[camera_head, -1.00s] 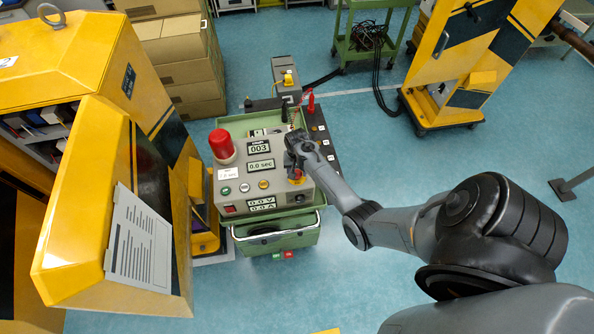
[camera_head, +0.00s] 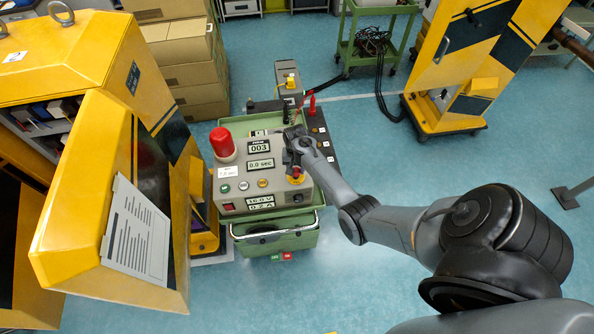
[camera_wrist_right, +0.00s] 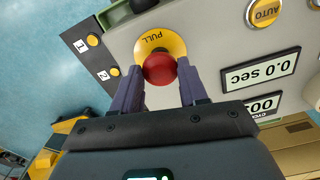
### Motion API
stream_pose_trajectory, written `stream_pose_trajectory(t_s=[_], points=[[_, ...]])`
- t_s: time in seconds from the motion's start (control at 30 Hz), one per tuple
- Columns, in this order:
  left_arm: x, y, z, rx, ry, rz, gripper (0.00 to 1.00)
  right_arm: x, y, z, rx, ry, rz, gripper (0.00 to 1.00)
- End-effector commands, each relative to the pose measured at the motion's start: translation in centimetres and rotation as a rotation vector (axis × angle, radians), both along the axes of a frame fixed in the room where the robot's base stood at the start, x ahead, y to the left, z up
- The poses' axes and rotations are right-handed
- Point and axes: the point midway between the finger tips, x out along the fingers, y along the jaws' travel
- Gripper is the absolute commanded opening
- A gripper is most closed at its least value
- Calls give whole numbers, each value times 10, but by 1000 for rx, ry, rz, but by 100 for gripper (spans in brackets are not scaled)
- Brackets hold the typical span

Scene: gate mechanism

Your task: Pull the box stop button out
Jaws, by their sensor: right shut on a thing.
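The grey control box (camera_head: 232,191) stands on a green cart in the head view. Its red stop button (camera_head: 296,177) sits at the box's right front corner, partly covered by my gripper. In the right wrist view the red knob (camera_wrist_right: 159,69) shows in front of a yellow collar (camera_wrist_right: 158,42) marked PULL. My right gripper (camera_wrist_right: 160,72) has a finger on each side of the knob and is shut on it. In the head view my right gripper (camera_head: 294,166) reaches the box from the right. My left gripper is not in view.
A red lamp (camera_head: 223,143) stands on the box's left. Small buttons and displays cover its face; the lower ones (camera_head: 260,202) read about 16.0 V and 0.2 A. A yellow cabinet (camera_head: 100,200) stands close at left.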

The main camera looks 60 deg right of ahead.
Motion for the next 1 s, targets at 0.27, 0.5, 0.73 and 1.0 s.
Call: stream_pose_trajectory(t_s=[0.27, 0.5, 0.73, 1.0], points=[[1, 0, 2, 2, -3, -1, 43, 1, 0, 3, 1, 0, 1, 69], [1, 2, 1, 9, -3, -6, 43, 1, 0, 3, 0, -1, 0, 69], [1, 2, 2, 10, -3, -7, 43, 1, 0, 20, -1, -2, 1, 69], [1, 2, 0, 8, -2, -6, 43, 1, -1, 66, -2, -3, 1, 69]])
